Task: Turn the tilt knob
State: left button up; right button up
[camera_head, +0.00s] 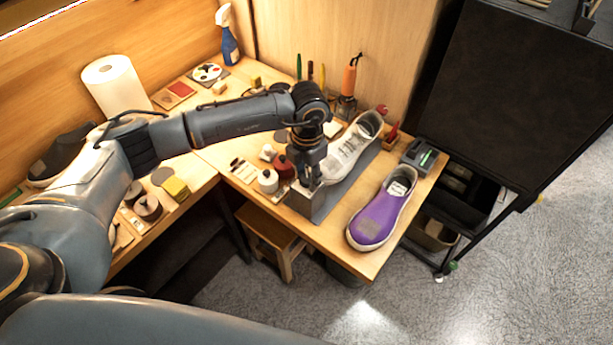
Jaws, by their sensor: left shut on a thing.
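A white-grey sneaker (349,147) rests on a grey stand (321,206) near the corner of the wooden workbench, its toe towards my gripper. My left gripper (309,183) points down at the near left end of this stand, beside the sneaker's toe. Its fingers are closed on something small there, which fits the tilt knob. The fingers hide the knob, so its shape and angle cannot be told. My right gripper is out of view.
A purple sneaker (380,212) lies right of the stand. Small jars (268,180) stand left of it. A bottle with an orange top (348,79), a paper roll (116,86) and a spray bottle (228,42) stand at the back. A black rack (520,85) is at right.

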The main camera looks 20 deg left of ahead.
pick_arm(q)
jog(key=n, duration=0.2)
jog(key=shift+n, duration=0.3)
jog(key=shift+s+n+p, duration=0.1)
jog(key=shift+n+p, duration=0.2)
jog(key=shift+n, duration=1.7)
jog(key=n, duration=0.2)
jog(key=shift+n, duration=0.4)
jog(key=o, duration=0.9)
